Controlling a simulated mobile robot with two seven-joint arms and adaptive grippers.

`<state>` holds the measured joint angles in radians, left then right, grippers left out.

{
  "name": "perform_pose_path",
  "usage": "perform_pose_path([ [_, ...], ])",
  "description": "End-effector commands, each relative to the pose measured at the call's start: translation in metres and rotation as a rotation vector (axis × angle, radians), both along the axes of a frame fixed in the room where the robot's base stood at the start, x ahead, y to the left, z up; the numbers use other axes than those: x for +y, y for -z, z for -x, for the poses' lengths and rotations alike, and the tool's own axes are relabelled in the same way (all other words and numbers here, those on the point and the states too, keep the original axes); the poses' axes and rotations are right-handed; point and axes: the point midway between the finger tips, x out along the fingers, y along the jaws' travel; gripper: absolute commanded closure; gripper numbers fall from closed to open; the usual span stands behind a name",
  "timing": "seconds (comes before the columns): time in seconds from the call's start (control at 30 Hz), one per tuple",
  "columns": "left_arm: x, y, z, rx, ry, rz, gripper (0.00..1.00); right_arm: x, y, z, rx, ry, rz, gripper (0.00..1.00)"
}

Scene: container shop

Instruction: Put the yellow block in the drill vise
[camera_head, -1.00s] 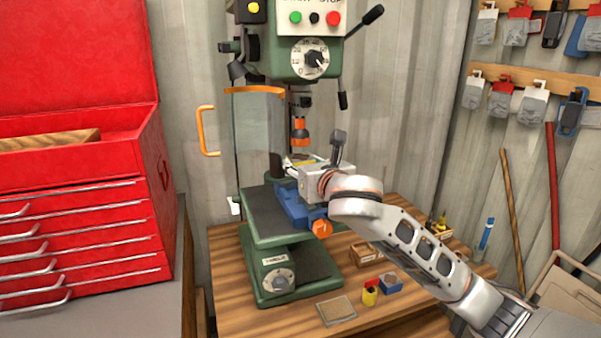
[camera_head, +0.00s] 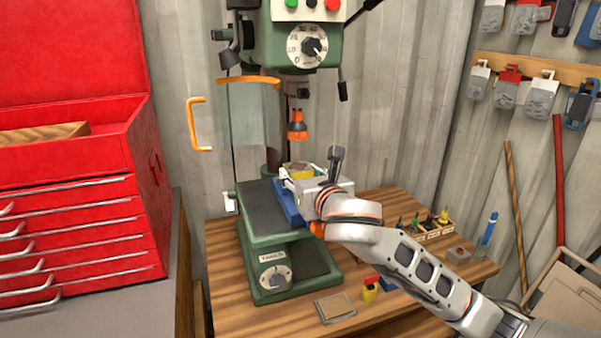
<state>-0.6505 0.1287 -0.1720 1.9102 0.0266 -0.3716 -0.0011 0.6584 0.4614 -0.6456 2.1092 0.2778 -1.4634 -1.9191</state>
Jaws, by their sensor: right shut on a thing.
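The green drill press (camera_head: 255,235) stands on the wooden bench. Its blue drill vise (camera_head: 287,205) sits on the press table, with an orange handle (camera_head: 317,229) at its front; my right gripper and arm hide much of the vise. My right gripper (camera_head: 300,174) is shut on the yellow block (camera_head: 301,168), which shows between the fingers. The block is at the vise, below the orange chuck; whether it touches the vise jaws cannot be told. My left gripper is not in view.
A clear guard with an orange edge (camera_head: 249,80) and the orange chuck (camera_head: 297,126) hang close above the gripper. A red tool chest (camera_head: 75,220) stands at left. A small tray (camera_head: 335,308), a yellow container (camera_head: 370,292) and a tool rack (camera_head: 432,232) are on the bench.

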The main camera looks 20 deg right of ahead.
Motion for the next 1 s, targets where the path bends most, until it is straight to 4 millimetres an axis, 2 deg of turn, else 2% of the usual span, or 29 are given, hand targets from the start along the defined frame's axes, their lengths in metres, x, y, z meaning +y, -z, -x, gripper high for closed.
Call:
perform_pose_path([
  [0.4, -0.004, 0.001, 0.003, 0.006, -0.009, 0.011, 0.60, -0.001, 0.005, 0.000, -0.006, 0.001, -0.001, 1.00],
  [0.43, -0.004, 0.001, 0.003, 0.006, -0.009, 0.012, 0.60, 0.000, 0.009, 0.000, 0.001, 0.001, 0.001, 0.56],
  [0.5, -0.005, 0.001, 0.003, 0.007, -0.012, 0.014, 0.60, 0.000, 0.009, 0.000, 0.002, 0.001, 0.001, 0.42],
  [0.87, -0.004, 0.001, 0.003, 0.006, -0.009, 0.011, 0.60, 0.000, 0.008, 0.000, 0.002, 0.000, 0.000, 0.42],
  [1.0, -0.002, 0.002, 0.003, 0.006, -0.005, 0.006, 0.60, 0.001, -0.006, 0.000, -0.002, -0.002, -0.002, 0.42],
])
